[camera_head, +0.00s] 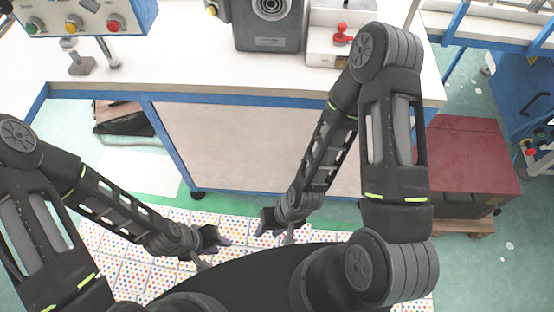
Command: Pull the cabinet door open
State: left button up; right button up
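A blue cabinet (522,88) stands at the far right, cut off by the picture edge. A dark bar handle (535,103) is on its front face. My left gripper (208,250) hangs low over the dotted floor mat, left of the middle. My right gripper (274,229) is a little to its right, also low in front of the workbench. Both are far from the cabinet and touch nothing that I can see. Their fingers are small and dark, so their opening is unclear.
A white workbench (190,65) with a blue frame and beige front panel (240,145) stands ahead. It carries a control box (85,15) and a dark machine (270,30). A dark red box (470,155) sits right of it. Green floor lies between box and cabinet.

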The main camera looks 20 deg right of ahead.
aim_at(225, 147)
jog(key=k+l, duration=0.15)
jog(key=l, duration=0.35)
jog(key=k+l, duration=0.1)
jog(key=l, duration=0.4)
jog(key=k+l, duration=0.15)
jog(key=l, duration=0.35)
jog(key=k+l+z, duration=0.1)
jog(key=l, duration=0.4)
jog(key=k+l, duration=0.1)
jog(key=l, duration=0.45)
